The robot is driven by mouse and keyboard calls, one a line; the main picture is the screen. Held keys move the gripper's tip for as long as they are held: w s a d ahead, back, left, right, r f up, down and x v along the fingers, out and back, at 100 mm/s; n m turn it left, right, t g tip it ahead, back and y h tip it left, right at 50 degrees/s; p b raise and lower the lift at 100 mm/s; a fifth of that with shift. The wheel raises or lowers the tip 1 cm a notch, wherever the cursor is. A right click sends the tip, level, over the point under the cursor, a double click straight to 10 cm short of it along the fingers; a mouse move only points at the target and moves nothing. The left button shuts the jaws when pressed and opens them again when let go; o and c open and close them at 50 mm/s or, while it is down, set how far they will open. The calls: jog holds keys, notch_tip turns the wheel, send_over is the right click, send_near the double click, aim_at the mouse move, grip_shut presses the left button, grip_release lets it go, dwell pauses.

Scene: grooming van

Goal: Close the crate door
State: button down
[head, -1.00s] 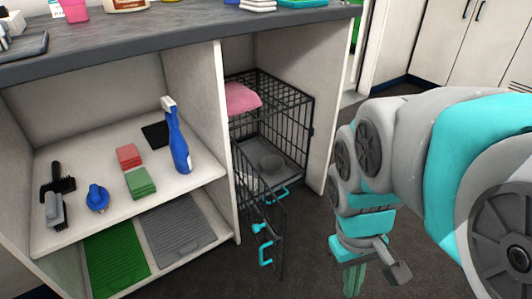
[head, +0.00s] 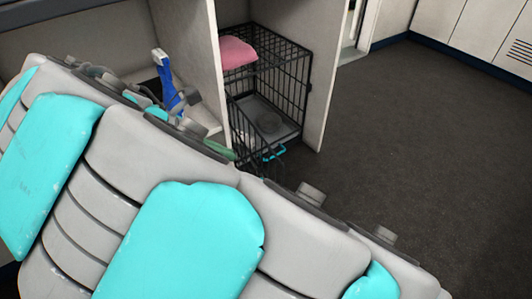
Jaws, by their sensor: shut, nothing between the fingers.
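The black wire crate (head: 291,88) stands in the right bay of the cabinet, with its front opening uncovered. Its wire door (head: 246,132) stands open, swung out from the left side of the opening. A teal handle (head: 273,153) shows near the front of the crate. My arm hides the lower part of the door.
A white side panel (head: 326,85) bounds the bay at right. The dark floor (head: 420,150) to the right is clear.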

jog(key=a, duration=0.1)
jog(key=b, duration=0.2)
send_near(276, 161)
jog(key=a+f+x, duration=0.1)
jog(key=x, duration=0.4)
jog(key=shift+w+d+n, duration=0.2)
jog(key=shift+d+n, duration=0.1)
jog(key=shift+d, duration=0.4)
jog(key=shift+d, duration=0.1)
